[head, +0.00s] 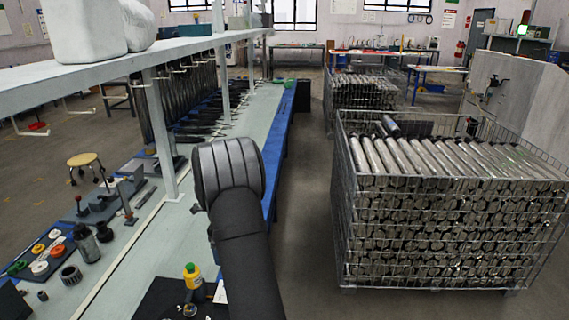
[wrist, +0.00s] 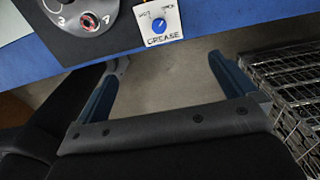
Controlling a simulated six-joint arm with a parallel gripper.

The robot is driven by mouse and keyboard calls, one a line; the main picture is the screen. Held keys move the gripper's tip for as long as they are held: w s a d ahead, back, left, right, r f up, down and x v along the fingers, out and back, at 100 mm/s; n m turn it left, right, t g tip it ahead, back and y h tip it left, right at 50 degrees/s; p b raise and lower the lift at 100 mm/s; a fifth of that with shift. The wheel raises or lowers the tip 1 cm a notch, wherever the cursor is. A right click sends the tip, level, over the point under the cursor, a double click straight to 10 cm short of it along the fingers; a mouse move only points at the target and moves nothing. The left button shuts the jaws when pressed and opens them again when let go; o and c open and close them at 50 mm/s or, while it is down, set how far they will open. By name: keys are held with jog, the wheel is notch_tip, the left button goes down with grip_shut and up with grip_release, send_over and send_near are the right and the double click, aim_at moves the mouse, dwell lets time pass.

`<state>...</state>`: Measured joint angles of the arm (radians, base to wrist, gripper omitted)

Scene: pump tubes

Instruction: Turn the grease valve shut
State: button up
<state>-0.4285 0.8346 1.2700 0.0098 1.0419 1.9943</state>
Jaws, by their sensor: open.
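The grease valve is a round blue knob (wrist: 159,26) on a white plate lettered GREASE, at the top middle of the wrist view. A white pointer mark shows on the knob; the small words above it are too blurred to read surely. My gripper (wrist: 167,60) is open and empty, its two blue-grey fingers wide apart. The knob lies beyond the fingertips, between their lines, and neither finger touches it. In the head view my arm hides the gripper, and I cannot make out the knob there.
A grey round dial (wrist: 85,18) with numbers and a red hole sits left of the knob. A yellow bottle with a green cap (head: 192,275) stands on the bench (head: 150,245). A wire crate of metal tubes (head: 440,230) stands right, with open floor (head: 312,215) between.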

jog(key=c, duration=1)
notch_tip(320, 180, down, 19)
jog(key=n, duration=0.9)
jog(key=shift+s+a+r, duration=0.1)
jog(key=shift+a+r, duration=0.05)
jog(key=c, duration=1)
